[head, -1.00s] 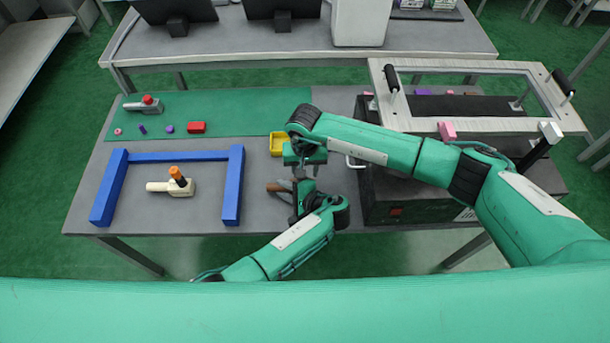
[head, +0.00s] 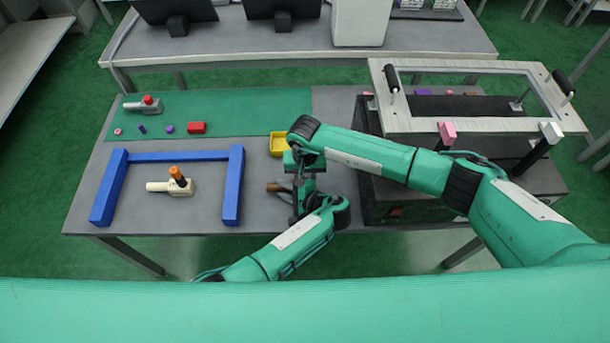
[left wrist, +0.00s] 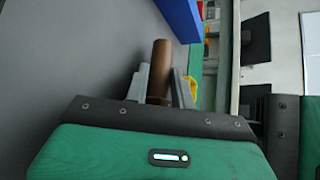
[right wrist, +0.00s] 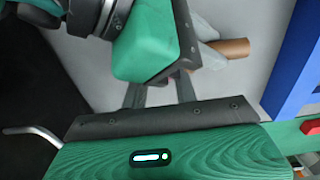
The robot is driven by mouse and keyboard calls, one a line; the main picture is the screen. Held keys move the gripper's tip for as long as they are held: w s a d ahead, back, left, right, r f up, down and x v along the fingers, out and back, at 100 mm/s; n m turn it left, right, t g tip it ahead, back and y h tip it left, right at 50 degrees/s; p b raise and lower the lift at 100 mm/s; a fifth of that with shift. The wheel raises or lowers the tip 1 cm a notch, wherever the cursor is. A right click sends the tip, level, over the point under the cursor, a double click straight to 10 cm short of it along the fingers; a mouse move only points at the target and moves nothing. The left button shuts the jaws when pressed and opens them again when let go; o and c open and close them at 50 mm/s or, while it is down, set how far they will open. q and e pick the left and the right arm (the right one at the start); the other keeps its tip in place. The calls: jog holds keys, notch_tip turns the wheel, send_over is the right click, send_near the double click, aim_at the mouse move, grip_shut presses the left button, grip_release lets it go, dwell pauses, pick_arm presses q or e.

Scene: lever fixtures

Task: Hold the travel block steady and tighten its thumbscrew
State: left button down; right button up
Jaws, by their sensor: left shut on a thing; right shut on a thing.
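My left gripper (head: 290,187) is low over the front middle of the table. In the left wrist view its grey fingers (left wrist: 160,82) are shut on a brown rod-shaped piece, the visible part of the travel block (left wrist: 159,65). The brown end also sticks out left of the fingers in the head view (head: 274,187) and in the right wrist view (right wrist: 236,47). My right gripper (right wrist: 160,93) points down close beside the left one. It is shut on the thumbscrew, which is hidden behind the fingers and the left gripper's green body.
A yellow tray (head: 279,145) stands just behind the grippers. A blue frame (head: 232,187) surrounds a cream fixture with an orange-topped lever (head: 179,184) at left. A green mat (head: 240,108) holds small parts. A dark box with a pale frame (head: 420,124) stands at right.

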jog(key=m, duration=0.4)
jog(key=shift+d, duration=0.1)
dwell(0.3)
jog(key=o, duration=0.7)
notch_tip(320, 180, up, 12)
dwell(0.3)
